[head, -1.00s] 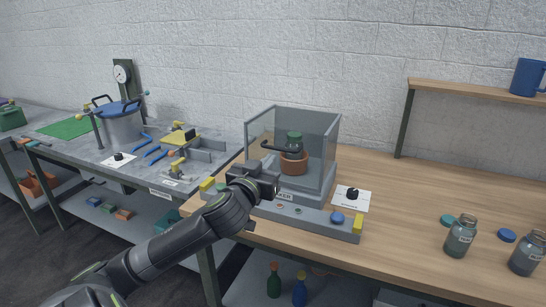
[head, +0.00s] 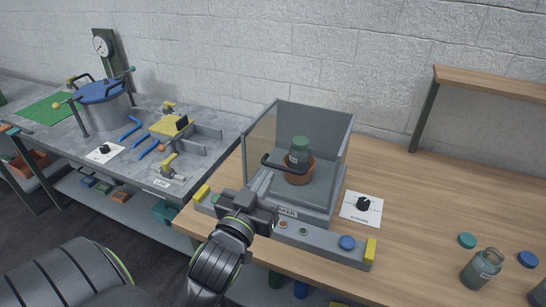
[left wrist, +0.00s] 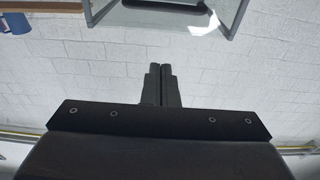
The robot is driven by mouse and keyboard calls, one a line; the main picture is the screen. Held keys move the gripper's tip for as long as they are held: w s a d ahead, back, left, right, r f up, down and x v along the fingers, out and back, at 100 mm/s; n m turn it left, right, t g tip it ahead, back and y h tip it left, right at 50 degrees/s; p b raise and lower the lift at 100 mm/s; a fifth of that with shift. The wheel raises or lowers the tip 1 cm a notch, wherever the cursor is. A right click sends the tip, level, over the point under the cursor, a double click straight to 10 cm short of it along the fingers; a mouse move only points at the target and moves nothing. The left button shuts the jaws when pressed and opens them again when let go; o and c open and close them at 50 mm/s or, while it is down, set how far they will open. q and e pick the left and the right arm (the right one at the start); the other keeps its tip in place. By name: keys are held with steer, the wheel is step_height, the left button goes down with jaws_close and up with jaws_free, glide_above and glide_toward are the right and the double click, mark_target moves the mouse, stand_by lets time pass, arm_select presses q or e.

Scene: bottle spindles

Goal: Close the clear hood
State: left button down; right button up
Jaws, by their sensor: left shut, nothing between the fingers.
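The clear hood (head: 338,150) is a see-through box with grey edges on the shaker base on the wooden bench. Its dark bar handle (head: 285,164) is at the front. The hood's edge also shows at the top of the left wrist view (left wrist: 228,22). Inside stands a green-capped bottle (head: 300,148) in a brown cup (head: 298,172). My left gripper (head: 264,178) is shut and empty. Its fingers point up just below the handle; whether they touch it I cannot tell. The shut fingers also show in the left wrist view (left wrist: 161,72). My right gripper is not in view.
The base's front strip (head: 318,240) has yellow end blocks and a blue knob (head: 347,242). A dial card (head: 362,208) lies to the right, with a glass bottle (head: 481,268) farther right. A grey bench (head: 130,160) with a blue-lidded pot (head: 103,105) is at left.

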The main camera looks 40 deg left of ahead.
arm_select(q)
steer(key=w, duration=0.3)
steer(key=w+a+f, duration=0.1)
steer(key=w, duration=0.1)
steer(key=w+a+b, duration=0.1)
steer(key=w, duration=0.2)
steer(key=shift+w+f, duration=0.35)
steer(key=shift+f, duration=0.05)
steer(key=shift+s+d+f, duration=0.1)
steer(key=shift+s+f, duration=0.1)
steer(key=shift+f, duration=0.35)
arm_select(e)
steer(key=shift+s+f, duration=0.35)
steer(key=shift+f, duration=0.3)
arm_select(q)
steer(key=shift+f, duration=0.1)
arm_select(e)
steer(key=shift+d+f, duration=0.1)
arm_select(q)
steer(key=shift+s+f+b, duration=0.1)
steer(key=shift+f+b, duration=0.25)
steer(key=shift+f, duration=0.05)
steer(key=shift+s+d+f+b, duration=0.15)
steer(key=shift+s+f+b, duration=0.25)
steer(key=shift+s+f, duration=0.3)
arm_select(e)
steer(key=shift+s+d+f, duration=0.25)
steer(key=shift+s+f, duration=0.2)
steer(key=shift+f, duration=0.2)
